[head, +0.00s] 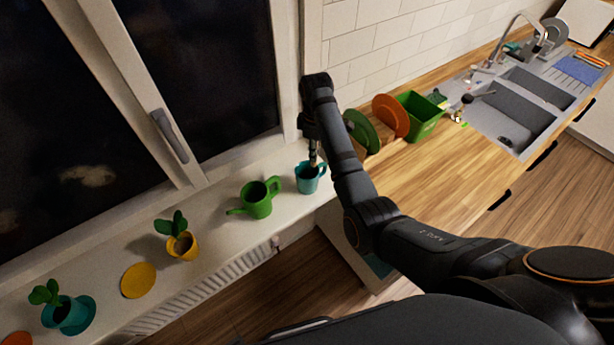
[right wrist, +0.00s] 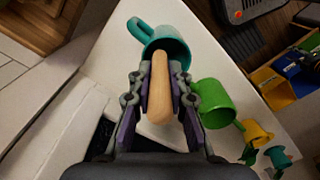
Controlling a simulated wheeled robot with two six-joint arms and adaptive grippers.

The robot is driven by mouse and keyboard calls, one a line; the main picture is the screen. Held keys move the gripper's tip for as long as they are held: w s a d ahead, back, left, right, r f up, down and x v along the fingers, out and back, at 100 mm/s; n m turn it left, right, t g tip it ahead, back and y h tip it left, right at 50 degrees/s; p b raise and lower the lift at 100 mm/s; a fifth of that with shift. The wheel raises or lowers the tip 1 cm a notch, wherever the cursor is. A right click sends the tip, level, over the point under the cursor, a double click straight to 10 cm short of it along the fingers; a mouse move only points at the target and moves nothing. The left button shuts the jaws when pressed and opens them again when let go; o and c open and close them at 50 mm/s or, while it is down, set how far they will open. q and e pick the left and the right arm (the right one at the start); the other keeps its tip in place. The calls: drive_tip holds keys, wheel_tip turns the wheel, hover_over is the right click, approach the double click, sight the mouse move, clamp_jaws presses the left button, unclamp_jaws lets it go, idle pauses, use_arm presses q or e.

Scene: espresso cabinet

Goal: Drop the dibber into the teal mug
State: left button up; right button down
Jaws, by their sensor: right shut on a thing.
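The teal mug (head: 310,178) stands upright on the white window sill, with its handle toward the right. In the right wrist view the teal mug (right wrist: 165,38) is just beyond my fingers, its handle at upper left. The dibber shows there as a pale wooden rounded piece (right wrist: 159,98). My right gripper (right wrist: 160,80) is shut on it, with a finger on each side. In the head view my right gripper (head: 313,150) is over the mug opening. My left gripper is not in view.
A green watering can (head: 258,200) stands left of the mug. Further left are a yellow potted plant (head: 182,245), a yellow disc (head: 138,281) and a teal potted plant (head: 68,314). A green bin (head: 420,118) stands on the wooden counter. The window is behind the sill.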

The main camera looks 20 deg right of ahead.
sight(313, 166)
drive_tip(key=f, duration=0.3)
drive_tip(key=shift+w+a+f, duration=0.15)
drive_tip(key=shift+a+f, duration=0.15)
drive_tip(key=shift+f, duration=0.3)
drive_tip(key=shift+d+f, duration=0.1)
drive_tip(key=shift+f, duration=0.05)
drive_tip(key=shift+d, duration=0.1)
drive_tip(key=c, duration=1.2)
unclamp_jaws()
drive_tip(key=shift+r, duration=0.35)
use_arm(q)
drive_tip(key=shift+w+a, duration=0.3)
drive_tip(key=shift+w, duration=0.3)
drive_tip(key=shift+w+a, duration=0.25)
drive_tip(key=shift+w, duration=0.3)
use_arm(e)
wheel_tip(313, 166, up, 7)
drive_tip(key=shift+f, duration=0.15)
